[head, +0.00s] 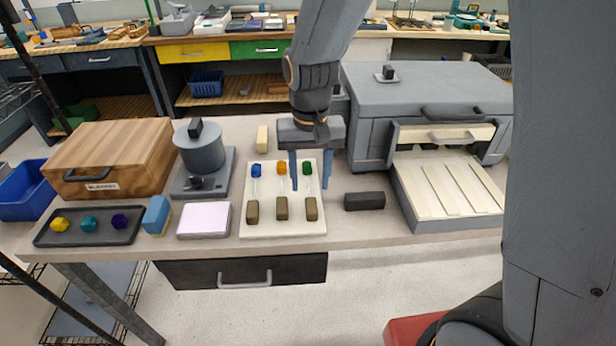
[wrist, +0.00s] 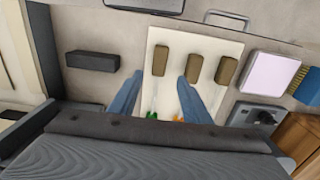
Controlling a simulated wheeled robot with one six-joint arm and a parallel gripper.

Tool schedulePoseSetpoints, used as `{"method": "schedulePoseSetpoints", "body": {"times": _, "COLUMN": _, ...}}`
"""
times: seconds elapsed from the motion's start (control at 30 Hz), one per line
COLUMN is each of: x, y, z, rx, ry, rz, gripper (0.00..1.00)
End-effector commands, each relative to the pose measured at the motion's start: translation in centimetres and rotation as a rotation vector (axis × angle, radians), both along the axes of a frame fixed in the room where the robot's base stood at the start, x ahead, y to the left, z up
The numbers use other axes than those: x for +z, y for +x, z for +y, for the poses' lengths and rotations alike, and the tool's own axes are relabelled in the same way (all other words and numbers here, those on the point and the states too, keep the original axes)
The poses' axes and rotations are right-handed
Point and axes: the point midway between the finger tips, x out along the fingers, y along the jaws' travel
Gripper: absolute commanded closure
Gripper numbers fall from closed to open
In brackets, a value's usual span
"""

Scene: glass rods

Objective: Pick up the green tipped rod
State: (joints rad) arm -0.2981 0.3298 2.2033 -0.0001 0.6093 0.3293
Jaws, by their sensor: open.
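The green tipped rod (head: 307,168) stands at the right of a row of three on a cream board (head: 284,230), with an orange tipped rod (head: 281,168) and a blue tipped rod (head: 256,170) to its left. Their stems are clear and thin. My gripper (head: 310,187) is open, pointing down, with one finger on either side of the green tip in the head view. In the wrist view my gripper (wrist: 160,77) shows the green tip (wrist: 152,115) and orange tip (wrist: 178,118) partly hidden near its base. I cannot tell whether either finger touches a rod.
Several brown blocks (head: 282,208) stand along the board's front. A dark block (head: 364,201) lies right of the board. A pink-white pad (head: 204,220) and a grey cylindrical device (head: 199,150) are left.

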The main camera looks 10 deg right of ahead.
Motion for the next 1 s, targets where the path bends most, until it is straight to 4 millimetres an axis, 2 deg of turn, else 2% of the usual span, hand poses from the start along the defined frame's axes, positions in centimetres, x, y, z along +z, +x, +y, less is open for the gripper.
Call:
{"method": "schedulePoseSetpoints", "body": {"times": 0.23, "x": -2.0, "y": -0.3, "z": -0.2, "rx": -0.002, "ry": -0.001, "rz": 0.004, "gripper": 0.56}}
{"method": "schedulePoseSetpoints", "body": {"times": 0.5, "x": -5.2, "y": -0.5, "z": -0.3, "rx": -0.003, "ry": -0.001, "rz": 0.003, "gripper": 0.56}}
{"method": "schedulePoseSetpoints", "body": {"times": 0.67, "x": -6.0, "y": -0.5, "z": -0.3, "rx": -0.003, "ry": 0.000, "rz": 0.000, "gripper": 0.56}}
{"method": "schedulePoseSetpoints", "body": {"times": 0.87, "x": -6.1, "y": -0.4, "z": -0.3, "rx": -0.003, "ry": 0.000, "rz": -0.001, "gripper": 0.56}}
{"method": "schedulePoseSetpoints", "body": {"times": 0.9, "x": -6.1, "y": -0.4, "z": -0.3, "rx": -0.003, "ry": 0.000, "rz": -0.001, "gripper": 0.58}}
{"method": "schedulePoseSetpoints", "body": {"times": 1.0, "x": -6.1, "y": -0.4, "z": -0.3, "rx": -0.003, "ry": 0.000, "rz": -0.001, "gripper": 0.75}}
